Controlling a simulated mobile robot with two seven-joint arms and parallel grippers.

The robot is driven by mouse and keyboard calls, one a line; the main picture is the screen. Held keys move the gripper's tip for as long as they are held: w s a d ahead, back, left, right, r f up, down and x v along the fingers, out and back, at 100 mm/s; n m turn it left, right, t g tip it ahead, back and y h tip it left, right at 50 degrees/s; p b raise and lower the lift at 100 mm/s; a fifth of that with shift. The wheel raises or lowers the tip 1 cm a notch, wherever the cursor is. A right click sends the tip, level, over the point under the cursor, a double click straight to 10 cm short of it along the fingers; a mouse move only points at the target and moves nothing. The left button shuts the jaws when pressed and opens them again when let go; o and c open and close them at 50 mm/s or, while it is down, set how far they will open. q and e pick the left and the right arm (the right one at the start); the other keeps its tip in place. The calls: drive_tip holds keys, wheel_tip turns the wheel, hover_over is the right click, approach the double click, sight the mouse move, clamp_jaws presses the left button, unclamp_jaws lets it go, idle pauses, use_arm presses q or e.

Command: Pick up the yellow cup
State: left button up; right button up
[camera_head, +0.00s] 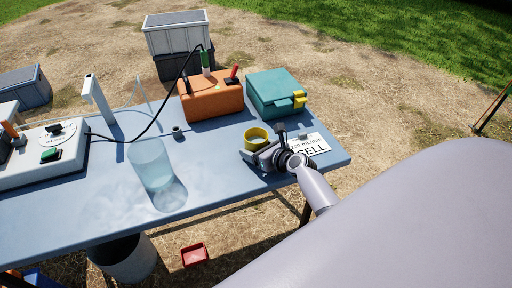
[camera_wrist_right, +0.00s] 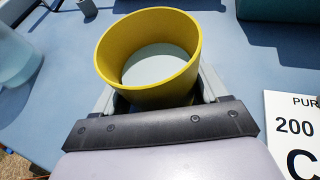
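The yellow cup (camera_head: 256,137) stands upright on the blue table (camera_head: 215,147), near its right end. It holds a pale content, seen from above in the right wrist view (camera_wrist_right: 150,60). My right gripper (camera_head: 268,150) is low over the table at the cup. In the wrist view its two fingers (camera_wrist_right: 155,95) are spread apart, one on each side of the cup. The cup hides the fingertips, and I cannot tell whether the fingers touch its wall. My left gripper is not in view.
A printed sign (camera_head: 309,146) lies right of the cup. A teal case (camera_head: 275,92) and an orange box (camera_head: 212,101) with a black cable stand behind. A clear cylinder (camera_head: 152,165) stands left, with a small grey cup (camera_head: 177,132) nearby. A red tray (camera_head: 194,255) is on the ground.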

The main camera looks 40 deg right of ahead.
drive_tip(key=c, duration=0.5)
drive_tip(key=shift+r, duration=0.15)
